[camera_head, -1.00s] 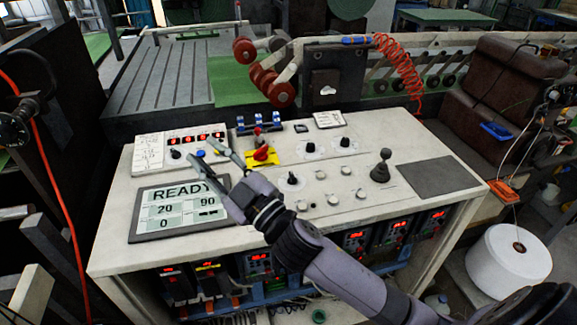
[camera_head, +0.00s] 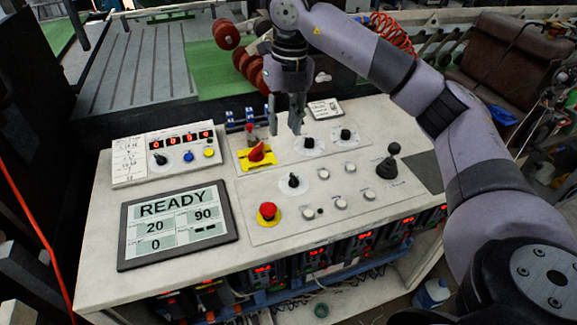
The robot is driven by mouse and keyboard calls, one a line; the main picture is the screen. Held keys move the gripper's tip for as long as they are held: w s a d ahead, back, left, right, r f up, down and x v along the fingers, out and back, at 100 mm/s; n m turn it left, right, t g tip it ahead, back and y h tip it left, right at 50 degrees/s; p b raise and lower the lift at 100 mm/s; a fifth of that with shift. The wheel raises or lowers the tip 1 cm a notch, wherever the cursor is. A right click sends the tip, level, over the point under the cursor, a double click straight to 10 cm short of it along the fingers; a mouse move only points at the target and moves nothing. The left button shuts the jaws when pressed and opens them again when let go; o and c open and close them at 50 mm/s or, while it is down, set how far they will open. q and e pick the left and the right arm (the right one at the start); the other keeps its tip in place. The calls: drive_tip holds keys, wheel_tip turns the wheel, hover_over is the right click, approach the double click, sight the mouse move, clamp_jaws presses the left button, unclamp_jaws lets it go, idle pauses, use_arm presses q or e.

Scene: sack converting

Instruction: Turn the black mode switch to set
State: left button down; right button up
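Several black knobs show in the head view, and their labels are too small to read, so I cannot tell for sure which is the mode switch. One black knob (camera_head: 160,158) is on the white counter box (camera_head: 128,173) at the left, beside a blue and a yellow button. Others are a black knob (camera_head: 293,182) mid-panel and two black knobs (camera_head: 309,143) and (camera_head: 346,134) at the back. My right gripper (camera_head: 285,116) points down above the back of the panel, open and empty, close to the back knobs. Contact is not visible. My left gripper is out of view.
A red rotary handle on a yellow plate (camera_head: 257,153) is just left of my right gripper. A red mushroom button (camera_head: 267,211), a joystick (camera_head: 388,161) and white buttons stand on the desk. The screen (camera_head: 178,225) reads READY, 20, 90, 0.

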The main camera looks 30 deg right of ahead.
sight(294, 176)
drive_tip(key=shift+h, duration=0.4)
drive_tip(key=f+p, duration=0.1)
drive_tip(key=f, duration=0.4)
drive_tip(key=d+f+p, duration=0.1)
drive_tip(key=f, duration=0.4)
drive_tip(key=d+f+p, duration=0.1)
drive_tip(key=f+p, duration=0.1)
drive_tip(key=f, duration=0.4)
drive_tip(key=shift+s+d+f, duration=0.1)
drive_tip(key=shift+s+d, duration=0.05)
drive_tip(key=shift+s, duration=0.15)
clamp_jaws()
